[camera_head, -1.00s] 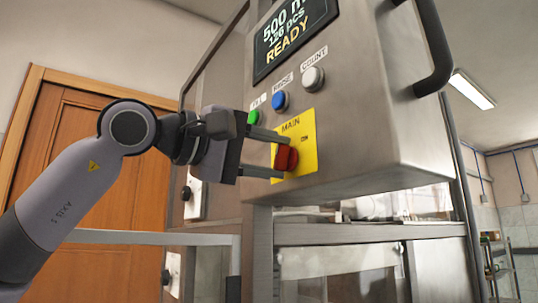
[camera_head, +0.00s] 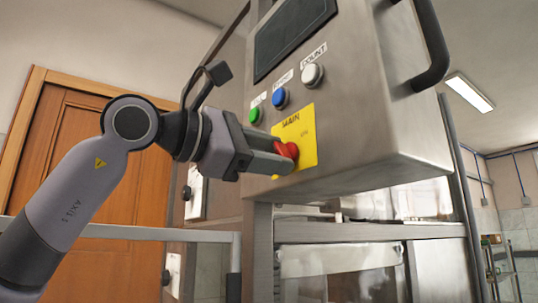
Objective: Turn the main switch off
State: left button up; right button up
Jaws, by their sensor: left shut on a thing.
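The red main switch (camera_head: 288,151) sits on a yellow plate (camera_head: 306,150) marked MAIN, low on the grey control box. My left gripper (camera_head: 284,158) is shut on the switch knob, and its fingers cover part of it. The gripper is turned about its own axis. The display (camera_head: 290,35) above is dark and shows no text. My right gripper is not in view.
Green (camera_head: 255,114), blue (camera_head: 279,97) and white (camera_head: 312,75) buttons sit in a row just above the switch. A black handle (camera_head: 432,45) juts from the box's right side. A metal rail (camera_head: 150,233) runs below my left arm. A wooden door (camera_head: 70,110) stands behind.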

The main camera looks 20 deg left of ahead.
pick_arm(q)
jog(key=shift+f+n, duration=0.1)
jog(key=shift+n, duration=0.9)
jog(key=o, duration=1.1)
jog(key=shift+c, duration=0.2)
jog(key=b+v, duration=0.1)
jog(key=v, duration=0.6)
jog(key=shift+b, duration=0.4)
jog(key=shift+s, duration=0.1)
